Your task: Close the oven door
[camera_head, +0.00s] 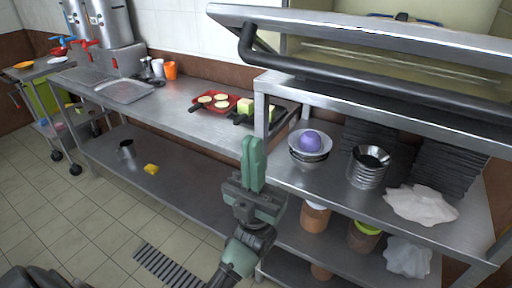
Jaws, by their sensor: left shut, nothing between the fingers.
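The oven door (360,28) is at the top right, on the steel rack. Its silver upper edge leans out toward me, and a pale interior shows behind that edge, so the door stands partly open. Its long black handle (370,83) runs along the front below the edge. My left gripper (253,150), green and grey, is shut and empty, pointing up. In the picture it is below and left of the handle, apart from it, in front of the rack's left post. My right gripper is not in view.
The steel rack shelf (345,203) under the oven holds bowls (308,158), black stacked trays (450,160) and a white cloth (420,203). A steel counter (180,105) with a red tray (215,101) runs left. The tiled floor at left is open.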

